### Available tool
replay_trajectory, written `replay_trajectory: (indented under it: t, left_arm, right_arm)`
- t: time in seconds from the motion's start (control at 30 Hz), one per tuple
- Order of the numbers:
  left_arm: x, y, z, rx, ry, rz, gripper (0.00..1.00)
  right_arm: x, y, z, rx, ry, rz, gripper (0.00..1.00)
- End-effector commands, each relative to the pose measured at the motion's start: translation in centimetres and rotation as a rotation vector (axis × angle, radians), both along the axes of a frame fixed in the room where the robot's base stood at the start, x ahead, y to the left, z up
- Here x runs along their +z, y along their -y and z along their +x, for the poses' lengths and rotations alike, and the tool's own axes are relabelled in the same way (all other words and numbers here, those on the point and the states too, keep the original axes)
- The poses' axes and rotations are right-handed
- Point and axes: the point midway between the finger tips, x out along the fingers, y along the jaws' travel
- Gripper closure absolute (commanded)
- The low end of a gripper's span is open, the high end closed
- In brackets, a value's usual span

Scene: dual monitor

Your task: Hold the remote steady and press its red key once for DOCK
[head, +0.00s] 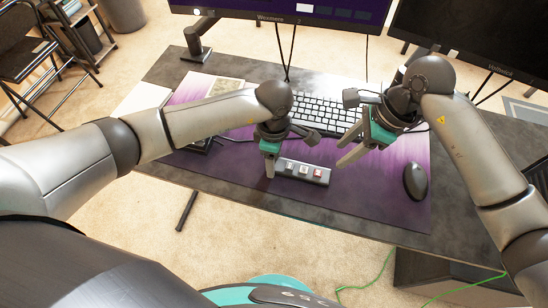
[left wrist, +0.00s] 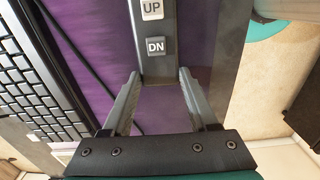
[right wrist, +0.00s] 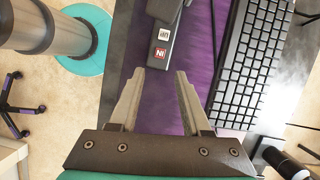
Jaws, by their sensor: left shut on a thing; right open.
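The remote (head: 301,174) is a dark grey bar over the purple desk mat, with a row of white keys and a red key (head: 318,173) at its right end. My left gripper (head: 270,160) is shut on the remote's left end, beside the DN key (left wrist: 156,46). I cannot tell if the remote touches the mat. My right gripper (head: 350,127) is open and empty, above and to the right of the red key. In the right wrist view the red key (right wrist: 160,54) lies beyond the open fingertips, with the UP key beside it.
A black mouse (head: 415,181) sits right on the purple mat (head: 375,205). Two monitors (head: 290,12) stand at the back, with cables hanging down. The mat's front strip is clear.

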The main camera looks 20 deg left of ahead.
Motion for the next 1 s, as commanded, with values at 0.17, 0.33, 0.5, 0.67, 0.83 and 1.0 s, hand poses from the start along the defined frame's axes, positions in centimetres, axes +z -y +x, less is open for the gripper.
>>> replay_trajectory:
  t: [0.17, 0.33, 0.5, 0.67, 0.83, 1.0]
  left_arm:
    - [0.02, -0.02, 0.03, 0.0, 0.001, 0.0, 1.0]
    - [0.02, -0.02, 0.03, 0.0, 0.001, 0.0, 1.0]
    - [0.03, -0.01, 0.03, 0.0, 0.001, 0.0, 1.0]
    - [0.03, -0.01, 0.03, 0.0, 0.001, 0.0, 1.0]
    - [0.03, 0.0, 0.03, 0.0, 0.001, 0.0, 1.0]
    - [0.03, 0.0, 0.03, 0.0, 0.001, 0.0, 1.0]
  right_arm:
    - [0.0, 0.0, 0.0, 0.0, 0.0, 0.0, 0.74]
    - [0.0, 0.0, 0.0, 0.0, 0.0, 0.0, 0.93]
    - [0.0, 0.0, 0.0, 0.0, 0.0, 0.0, 1.0]
    - [0.0, 0.0, 0.0, 0.0, 0.0, 0.0, 1.0]
    - [0.0, 0.0, 0.0, 0.0, 0.0, 0.0, 1.0]
    - [0.0, 0.0, 0.0, 0.0, 0.0, 0.0, 1.0]
